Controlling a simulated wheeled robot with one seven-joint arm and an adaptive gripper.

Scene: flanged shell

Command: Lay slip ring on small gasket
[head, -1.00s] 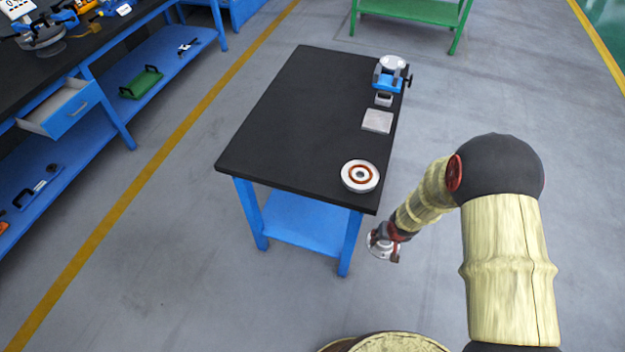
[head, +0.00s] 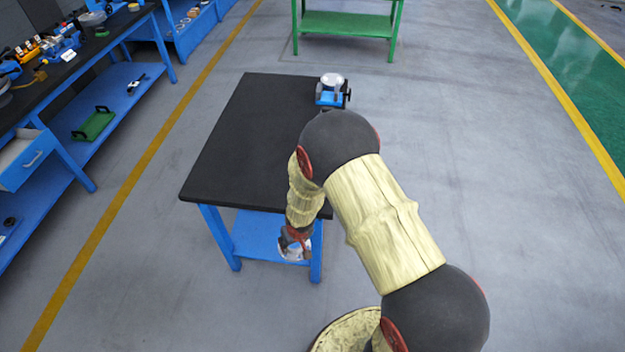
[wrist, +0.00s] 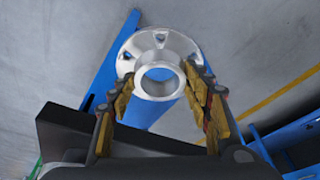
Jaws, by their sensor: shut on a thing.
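The slip ring (wrist: 160,47) is a silver flanged metal ring with a raised collar and bolt holes. My gripper (wrist: 160,98) is shut on it, with the yellow-padded fingers on either side of the collar. In the head view the ring (head: 294,252) hangs from my gripper (head: 297,236) at the front of the black-topped table (head: 240,140), below the top's level in the picture. The small gasket, a red-brown ring on a pale round flange in the earlier head frame, is now hidden behind my arm.
A blue vise-like fixture (head: 331,95) with a pale round part stands at the table's far right corner. The left and middle of the tabletop are clear. A blue workbench (head: 100,110) stands at left, a green table (head: 345,24) behind. Open floor lies right.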

